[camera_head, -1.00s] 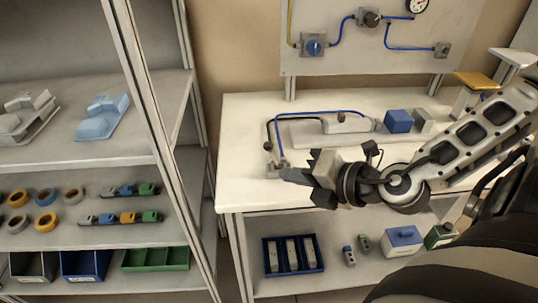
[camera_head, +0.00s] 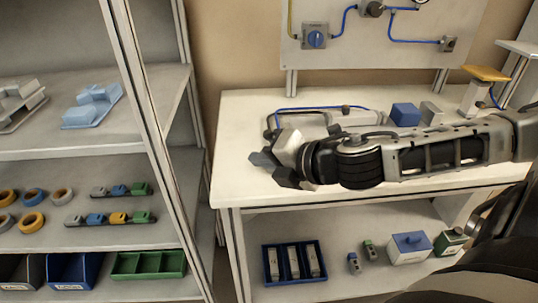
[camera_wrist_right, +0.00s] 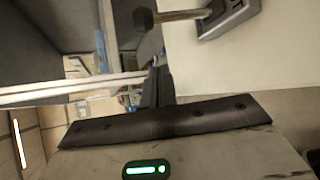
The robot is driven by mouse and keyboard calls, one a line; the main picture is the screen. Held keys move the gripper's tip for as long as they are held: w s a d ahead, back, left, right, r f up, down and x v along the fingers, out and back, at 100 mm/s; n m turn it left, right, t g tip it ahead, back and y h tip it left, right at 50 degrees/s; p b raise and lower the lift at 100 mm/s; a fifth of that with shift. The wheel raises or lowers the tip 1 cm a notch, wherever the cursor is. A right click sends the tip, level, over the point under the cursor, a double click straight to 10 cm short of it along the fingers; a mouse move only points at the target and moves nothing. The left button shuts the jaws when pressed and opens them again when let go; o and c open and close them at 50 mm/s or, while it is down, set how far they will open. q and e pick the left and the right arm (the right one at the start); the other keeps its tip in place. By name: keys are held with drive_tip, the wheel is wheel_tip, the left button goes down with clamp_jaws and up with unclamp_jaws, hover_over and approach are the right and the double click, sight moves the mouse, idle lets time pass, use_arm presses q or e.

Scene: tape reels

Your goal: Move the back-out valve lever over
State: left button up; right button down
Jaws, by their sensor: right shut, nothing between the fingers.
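A lever with a dark round knob (camera_wrist_right: 143,19) and a short metal shaft shows at the top of the right wrist view. Its shaft runs into a grey block (camera_wrist_right: 228,20) on the pale bench top. My right gripper (camera_head: 270,170) is over the left part of the bench, shut and empty. In the wrist view its dark fingers (camera_wrist_right: 155,85) point up the picture, their tips just below the knob; I cannot tell whether they touch it. In the head view the gripper and wrist hide the lever and its block. My left gripper is not in view.
A blue hose (camera_head: 310,108) curves over the bench to a grey housing (camera_head: 352,120). A blue block (camera_head: 405,114) stands to its right. A wall panel carries a blue knob (camera_head: 315,39). A shelf rack (camera_head: 150,110) stands close on the left. The bench's front left is bare.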

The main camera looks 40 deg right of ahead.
drive_tip(key=shift+b+x, duration=0.55)
drive_tip(key=shift+x, duration=0.25)
drive_tip(key=shift+r, duration=0.25)
drive_tip(key=d+r+p, duration=0.1)
drive_tip(key=d+p, duration=0.1)
drive_tip(key=p, duration=0.1)
drive_tip(key=shift+w+r, duration=0.1)
drive_tip(key=shift+d+r+p, duration=0.15)
drive_tip(key=shift+d+p, duration=0.3)
drive_tip(key=shift+p, duration=0.15)
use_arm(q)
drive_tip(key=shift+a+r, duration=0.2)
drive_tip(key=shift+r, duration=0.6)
use_arm(e)
drive_tip(key=shift+d, duration=0.1)
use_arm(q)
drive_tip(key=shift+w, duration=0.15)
use_arm(e)
drive_tip(key=shift+w, duration=0.1)
